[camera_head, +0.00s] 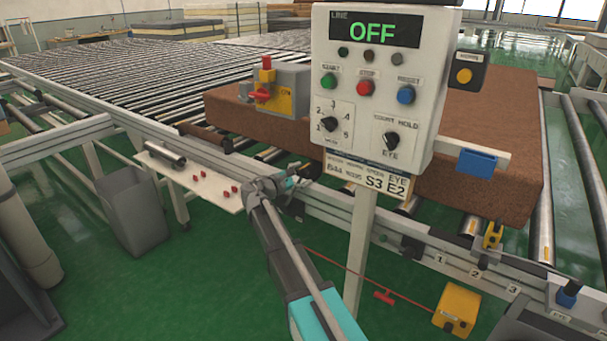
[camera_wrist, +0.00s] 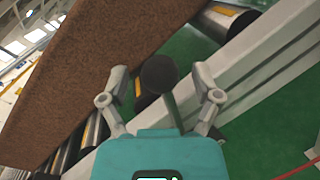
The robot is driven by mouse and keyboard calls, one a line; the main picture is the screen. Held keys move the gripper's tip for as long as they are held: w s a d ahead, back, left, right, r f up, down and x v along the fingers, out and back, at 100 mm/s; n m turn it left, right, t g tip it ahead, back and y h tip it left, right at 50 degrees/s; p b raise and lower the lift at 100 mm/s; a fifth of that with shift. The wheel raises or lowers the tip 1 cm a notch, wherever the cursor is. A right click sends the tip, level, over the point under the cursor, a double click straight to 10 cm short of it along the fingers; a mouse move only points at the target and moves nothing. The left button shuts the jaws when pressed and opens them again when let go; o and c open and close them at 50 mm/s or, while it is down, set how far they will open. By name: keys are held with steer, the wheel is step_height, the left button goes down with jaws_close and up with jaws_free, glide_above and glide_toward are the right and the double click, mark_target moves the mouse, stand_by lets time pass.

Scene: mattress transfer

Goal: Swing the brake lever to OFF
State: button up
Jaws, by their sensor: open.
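In the wrist view a dark round knob (camera_wrist: 158,74) on a greenish-grey rod (camera_wrist: 172,108), which looks like the brake lever, stands between the spread fingers of my gripper (camera_wrist: 160,76). A gap shows on each side of the knob. In the head view my gripper (camera_head: 303,176) is beside the conveyor's front rail, left of the panel post; the knob cannot be made out there. A red handle (camera_head: 260,95) sits on a grey box with a yellow plate reading ON. Any brake marking is not legible.
A brown mattress block (camera_head: 480,160) lies on the rollers just beyond my gripper. The control panel (camera_head: 375,60) reads OFF on its display, its post (camera_head: 362,235) right of my arm. A white shelf (camera_head: 190,180) and grey bin (camera_head: 130,212) stand left. A red cord crosses low right.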

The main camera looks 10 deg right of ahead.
steer(key=shift+w+d, duration=0.15)
steer(key=shift+d, duration=0.15)
jaws_close()
stand_by(0.4)
